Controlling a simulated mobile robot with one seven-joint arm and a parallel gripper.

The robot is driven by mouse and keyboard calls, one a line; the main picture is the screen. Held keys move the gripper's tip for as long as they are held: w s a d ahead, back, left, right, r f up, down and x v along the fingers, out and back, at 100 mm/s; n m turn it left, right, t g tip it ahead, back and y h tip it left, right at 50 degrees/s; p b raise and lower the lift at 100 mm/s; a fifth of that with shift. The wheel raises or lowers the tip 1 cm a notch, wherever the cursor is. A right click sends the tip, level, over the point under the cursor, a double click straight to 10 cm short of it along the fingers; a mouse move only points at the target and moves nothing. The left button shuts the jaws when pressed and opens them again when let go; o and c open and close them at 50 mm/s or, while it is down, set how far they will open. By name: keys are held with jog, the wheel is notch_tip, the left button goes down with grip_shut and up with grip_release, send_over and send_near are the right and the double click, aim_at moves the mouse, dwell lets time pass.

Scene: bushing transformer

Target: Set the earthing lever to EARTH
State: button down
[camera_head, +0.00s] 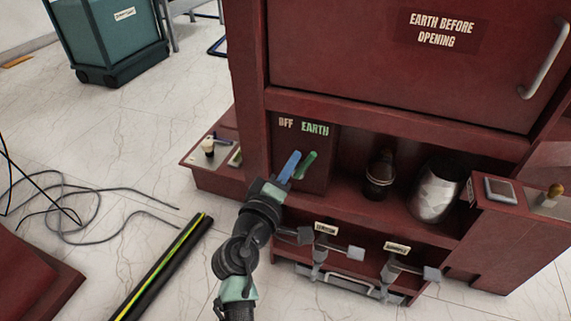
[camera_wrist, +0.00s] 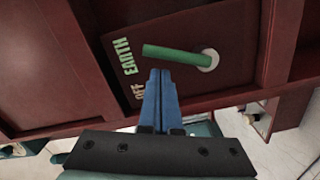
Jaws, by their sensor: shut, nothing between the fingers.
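The earthing lever is a green rod (camera_head: 306,164) on a dark red panel below the words OFF (camera_head: 286,121) and EARTH (camera_head: 315,128). In the wrist view the lever (camera_wrist: 178,54) runs from a pale round pivot (camera_wrist: 208,60) towards the word EARTH (camera_wrist: 123,57), its free end close to that word. The word OFF (camera_wrist: 139,91) is on the gripper's side. My gripper (camera_head: 293,160) has blue fingers, pressed together and empty. In the wrist view its fingertips (camera_wrist: 160,72) are just beside the lever's middle, on the OFF side. I cannot tell whether they touch it.
A dark bottle-like part (camera_head: 379,176) and a silvery jar (camera_head: 436,190) stand in the recess right of the panel. Grey handles (camera_head: 322,250) stick out below. A black-and-yellow bar (camera_head: 160,265) and loose cables (camera_head: 95,215) lie on the floor left of my arm.

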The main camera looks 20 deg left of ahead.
jog(key=shift+d+m, duration=0.4)
jog(key=shift+m, duration=0.3)
jog(key=shift+r, duration=0.1)
